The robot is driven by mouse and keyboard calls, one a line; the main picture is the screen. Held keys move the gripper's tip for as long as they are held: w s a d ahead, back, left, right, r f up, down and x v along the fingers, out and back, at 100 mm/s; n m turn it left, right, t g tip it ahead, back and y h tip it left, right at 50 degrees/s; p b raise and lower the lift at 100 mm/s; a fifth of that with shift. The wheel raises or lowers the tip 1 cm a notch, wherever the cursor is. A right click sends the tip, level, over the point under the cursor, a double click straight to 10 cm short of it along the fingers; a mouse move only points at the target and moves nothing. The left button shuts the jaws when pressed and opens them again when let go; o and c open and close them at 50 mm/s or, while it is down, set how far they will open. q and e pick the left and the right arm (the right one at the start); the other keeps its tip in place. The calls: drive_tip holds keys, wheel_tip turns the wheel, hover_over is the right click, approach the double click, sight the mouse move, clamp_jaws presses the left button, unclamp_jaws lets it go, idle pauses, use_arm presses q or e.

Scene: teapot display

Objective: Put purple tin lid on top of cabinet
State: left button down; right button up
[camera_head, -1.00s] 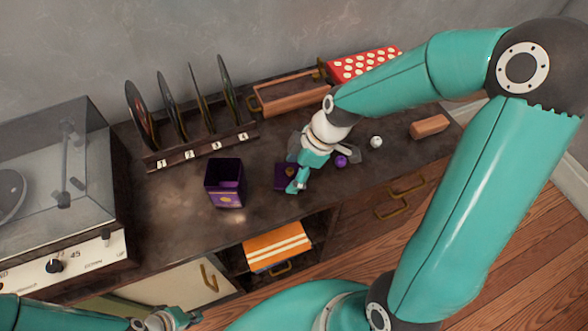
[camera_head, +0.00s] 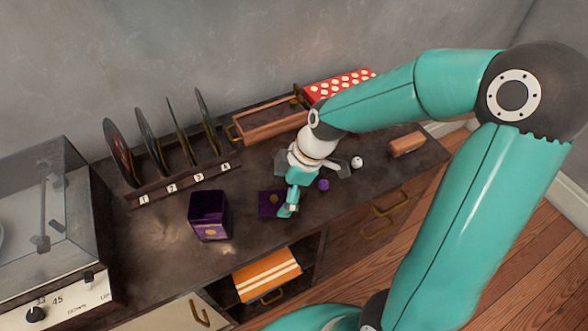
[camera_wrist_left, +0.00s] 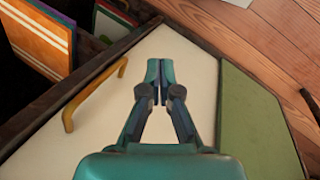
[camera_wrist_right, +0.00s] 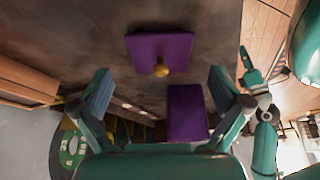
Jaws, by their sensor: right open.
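The purple tin lid (camera_head: 266,211), a flat square with a gold knob, lies on the dark cabinet top (camera_head: 150,255). It is to the right of the open purple tin (camera_head: 208,226). My right gripper (camera_head: 289,204) is over the lid's right side and hides part of it. In the right wrist view the open fingers (camera_wrist_right: 160,92) are spread and empty, with the lid (camera_wrist_right: 148,48) ahead of them and the tin (camera_wrist_right: 187,115) between them in the picture. My left gripper (camera_wrist_left: 159,82) has its fingers together with nothing between them, over the pale cabinet front; the head view does not show it.
A record rack (camera_head: 188,179) and a copper-coloured tray (camera_head: 270,124) stand behind. A turntable (camera_head: 45,235) is at the left. A purple ball (camera_head: 323,185), a white ball (camera_head: 357,162) and a brown block (camera_head: 407,144) lie to the right.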

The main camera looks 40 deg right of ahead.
drive_tip(key=v, duration=0.9)
drive_tip(key=shift+p, duration=0.4)
drive_tip(key=shift+s, duration=0.1)
